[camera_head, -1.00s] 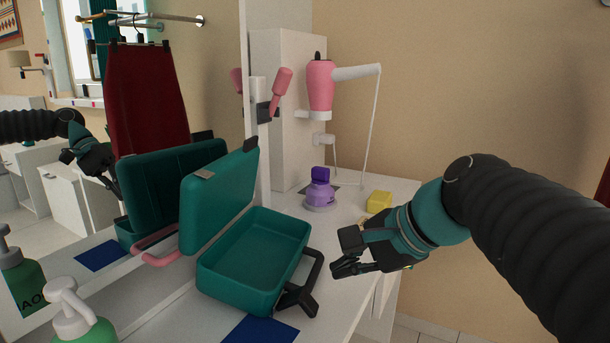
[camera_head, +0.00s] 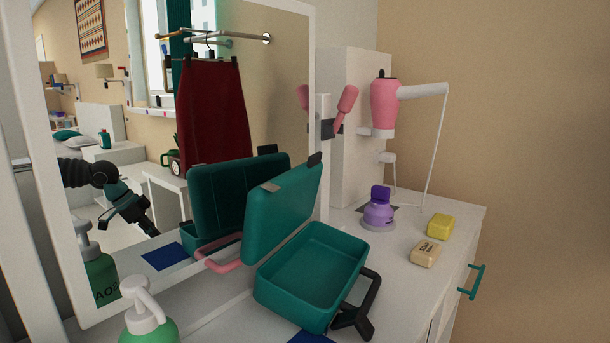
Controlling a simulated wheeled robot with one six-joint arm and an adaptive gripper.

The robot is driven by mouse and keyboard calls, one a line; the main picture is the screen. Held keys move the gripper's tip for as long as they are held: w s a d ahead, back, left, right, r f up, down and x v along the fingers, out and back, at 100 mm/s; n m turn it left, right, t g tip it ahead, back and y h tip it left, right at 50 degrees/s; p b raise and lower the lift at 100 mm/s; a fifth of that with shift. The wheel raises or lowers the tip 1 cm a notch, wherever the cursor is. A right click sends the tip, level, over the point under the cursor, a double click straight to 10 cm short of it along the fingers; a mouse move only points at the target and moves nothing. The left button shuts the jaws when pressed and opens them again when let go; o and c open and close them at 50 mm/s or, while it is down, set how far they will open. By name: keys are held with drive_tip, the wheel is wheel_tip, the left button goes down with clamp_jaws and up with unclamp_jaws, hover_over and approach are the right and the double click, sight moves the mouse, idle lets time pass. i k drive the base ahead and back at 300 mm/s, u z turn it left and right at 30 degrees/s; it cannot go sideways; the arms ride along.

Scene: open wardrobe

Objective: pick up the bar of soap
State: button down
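A beige bar of soap (camera_head: 425,254) with dark lettering on top lies on the white counter, right of the open teal case. A yellow block (camera_head: 440,225) lies just behind it, slightly to the right. My gripper is not seen directly. Only its reflection (camera_head: 128,206) shows, in the mirror at the left, where it points downward. The reflection is too small to tell whether the fingers are open or shut.
The open teal case (camera_head: 310,275) with a dark handle stands left of the soap. A purple round container (camera_head: 379,212) stands behind it. A pink hair dryer (camera_head: 384,105) hangs at the back. A green pump bottle (camera_head: 148,325) stands at front left. A teal drawer handle (camera_head: 472,283) juts out at right.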

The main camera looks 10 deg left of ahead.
sight(426, 253)
drive_tip(key=u, duration=0.05)
drive_tip(key=k, duration=0.5)
drive_tip(key=z, duration=2.05)
drive_tip(key=i, duration=1.1)
drive_tip(key=u, duration=3.9)
